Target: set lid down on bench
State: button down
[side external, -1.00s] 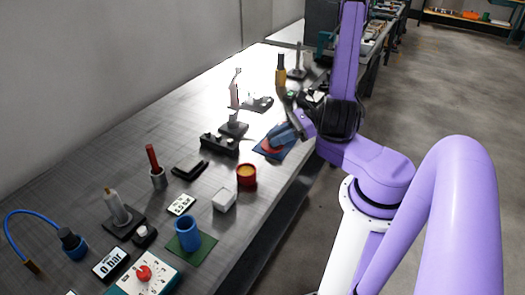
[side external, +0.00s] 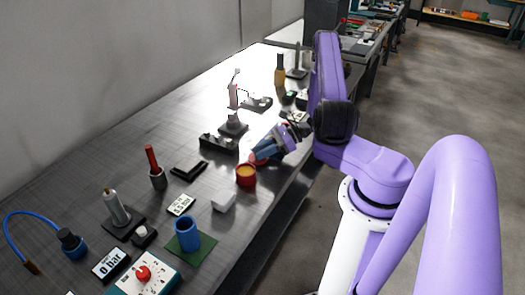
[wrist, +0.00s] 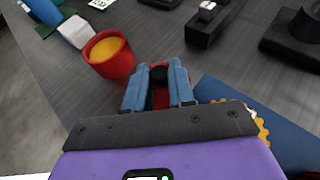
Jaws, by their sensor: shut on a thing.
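The red lid (side external: 257,160) is between the blue fingers of my gripper (side external: 269,149), just behind and right of the red pot (side external: 246,175) in the side view. In the wrist view, my gripper (wrist: 159,88) is shut on the lid (wrist: 160,99), with a black knob (wrist: 158,73) showing between the fingers. The fingers hide most of the lid, so I cannot tell whether it touches the bench (side external: 100,170). The red pot (wrist: 110,62) stands open with yellow contents, at upper left of the fingers in the wrist view.
A blue mat (wrist: 250,125) lies right of my gripper in the wrist view. A white box (side external: 223,202) and a blue cup (side external: 188,234) on a green mat stand nearer the camera. A black switch block (side external: 218,143) is left of my gripper.

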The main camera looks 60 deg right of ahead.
jog(key=shift+f, duration=0.15)
jog(key=c, duration=1.2)
grip_release()
jog(key=shift+c, duration=0.2)
